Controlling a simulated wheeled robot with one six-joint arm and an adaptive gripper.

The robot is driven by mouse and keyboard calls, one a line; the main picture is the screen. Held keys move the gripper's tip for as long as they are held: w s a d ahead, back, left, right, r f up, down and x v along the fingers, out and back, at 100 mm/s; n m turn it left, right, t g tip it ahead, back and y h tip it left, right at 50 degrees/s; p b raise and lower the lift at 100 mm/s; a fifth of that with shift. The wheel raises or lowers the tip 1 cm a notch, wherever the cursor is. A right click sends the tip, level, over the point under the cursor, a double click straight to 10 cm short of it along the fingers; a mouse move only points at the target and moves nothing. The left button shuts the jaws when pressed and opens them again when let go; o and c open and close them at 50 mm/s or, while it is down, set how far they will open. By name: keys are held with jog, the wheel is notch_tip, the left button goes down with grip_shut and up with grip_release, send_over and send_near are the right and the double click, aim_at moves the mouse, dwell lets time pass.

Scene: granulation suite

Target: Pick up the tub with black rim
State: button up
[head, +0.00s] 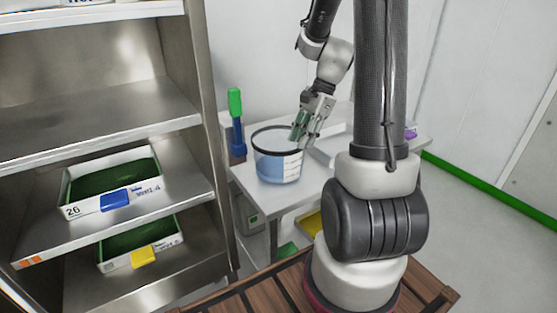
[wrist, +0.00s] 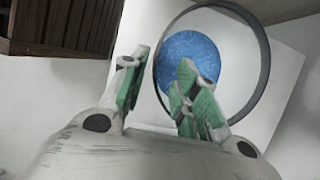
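The tub with black rim (head: 278,168) stands upright on a small white table (head: 262,200) in the head view. It is clear-sided with markings and holds something blue. My gripper (head: 300,132) is at the tub's right rim, pointing down. In the wrist view the tub's black rim (wrist: 264,75) shows as a ring around the blue contents. My gripper (wrist: 165,75) is open there, with the left finger outside the ring and the right finger overlapping its inside. The fingers appear to be on either side of the rim; I cannot tell whether they touch it.
A green-and-blue handled tool (head: 236,112) stands upright just left of the tub. A pale tray (head: 325,152) lies to its right. A metal shelf rack (head: 208,120) with green-lined bins (head: 82,205) stands at the left. A wall is close behind the table.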

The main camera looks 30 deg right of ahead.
aim_at(293, 162)
jog(key=x, duration=0.7)
jog(key=shift+f, duration=0.25)
grip_shut()
